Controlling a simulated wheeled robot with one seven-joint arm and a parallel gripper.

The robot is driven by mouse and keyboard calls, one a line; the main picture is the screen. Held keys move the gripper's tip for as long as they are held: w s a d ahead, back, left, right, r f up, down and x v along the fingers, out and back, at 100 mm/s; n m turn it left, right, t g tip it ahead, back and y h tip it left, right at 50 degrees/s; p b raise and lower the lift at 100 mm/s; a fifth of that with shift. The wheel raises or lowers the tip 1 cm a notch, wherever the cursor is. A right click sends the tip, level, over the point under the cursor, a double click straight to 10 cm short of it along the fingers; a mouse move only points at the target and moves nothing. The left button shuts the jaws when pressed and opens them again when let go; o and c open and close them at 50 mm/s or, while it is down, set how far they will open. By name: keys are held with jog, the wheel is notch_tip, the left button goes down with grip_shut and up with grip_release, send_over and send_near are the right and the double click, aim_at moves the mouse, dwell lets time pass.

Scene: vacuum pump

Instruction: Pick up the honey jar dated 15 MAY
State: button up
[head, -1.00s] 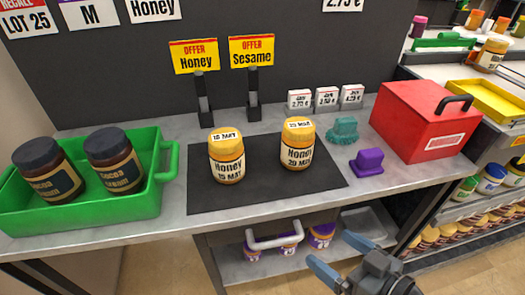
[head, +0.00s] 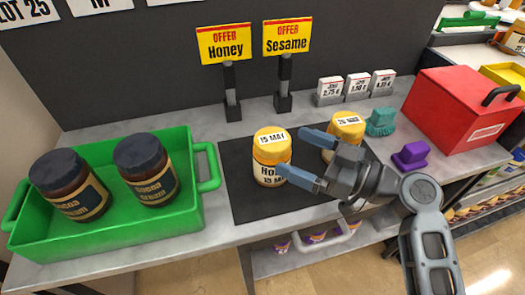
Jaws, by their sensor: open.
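The honey jar dated 15 MAY (head: 268,158) stands upright on the dark mat (head: 238,205), with a yellow lid and a date label on top. A second honey jar (head: 348,128) stands to its right on the mat; my gripper covers much of it, and its lid label is too small to read surely. My gripper (head: 303,156) is open and empty. Its blue-grey fingers point left towards the 15 MAY jar, one finger tip near the jar's right side. I cannot tell whether that finger touches it.
A green tray (head: 203,162) with two dark cocoa jars (head: 147,167) stands at the left. Offer signs (head: 223,43) and price tags (head: 357,86) stand behind. A red box (head: 463,110), teal brush (head: 381,121) and purple object (head: 410,156) are at the right.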

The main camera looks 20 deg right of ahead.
aim_at(256, 135)
jog(key=p+x, duration=0.2)
jog(key=x, duration=0.4)
jog(key=shift+w+a, duration=0.15)
jog(key=shift+w, duration=0.05)
jog(key=shift+c, duration=0.4)
jog(key=c, duration=1.6)
